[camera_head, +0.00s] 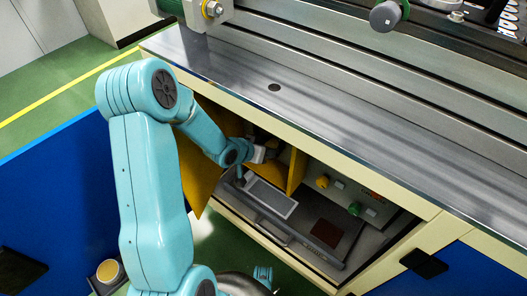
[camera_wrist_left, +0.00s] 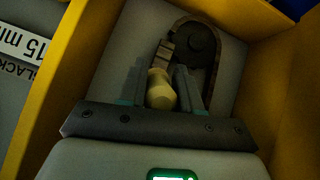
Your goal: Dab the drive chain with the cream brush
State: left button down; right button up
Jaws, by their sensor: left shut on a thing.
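My left gripper (camera_wrist_left: 160,80) is shut on the cream brush (camera_wrist_left: 161,92), whose pale rounded handle end shows between the two fingers in the left wrist view. The drive chain (camera_wrist_left: 216,62) is a dark loop around a round wheel, just beyond the fingertips. The brush's far end lies close to the left run of the chain; I cannot tell whether they touch. In the head view my left gripper (camera_head: 262,153) reaches into the opening under the bench, by a yellow panel, and the brush and chain cannot be made out. My right gripper is not in view.
Yellow walls (camera_wrist_left: 264,85) close in on both sides of the gripper. The metal bench top (camera_head: 330,110) overhangs the opening. An open yellow door (camera_head: 198,165) hangs on the left. A control panel with knobs (camera_head: 323,182) and a grey tray (camera_head: 271,197) lie right and below.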

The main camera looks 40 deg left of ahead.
pick_arm(q)
jog(key=shift+w, duration=0.4)
notch_tip(320, 180, up, 7)
jog(key=p, duration=0.6)
jog(key=shift+s, duration=0.1)
jog(key=shift+a+r+p, duration=0.15)
jog(key=shift+r+p, duration=0.85)
jog(key=shift+r, duration=0.15)
jog(key=shift+a+r+p, duration=0.15)
jog(key=shift+r+p, duration=0.85)
jog(key=shift+r, duration=0.15)
jog(key=f+b, duration=0.3)
jog(key=shift+d+f, duration=0.1)
jog(key=shift+d, duration=0.2)
jog(key=shift+f+b, duration=0.4)
jog(key=f+b, duration=0.2)
jog(key=f, duration=0.1)
jog(key=shift+w+f, duration=0.1)
jog(key=shift+w, duration=0.2)
jog(key=f+b, duration=0.2)
jog(key=f, duration=0.1)
jog(key=f+b, duration=0.1)
jog(key=b, duration=0.1)
jog(key=shift+s+f, duration=0.25)
jog(key=shift+s, duration=0.1)
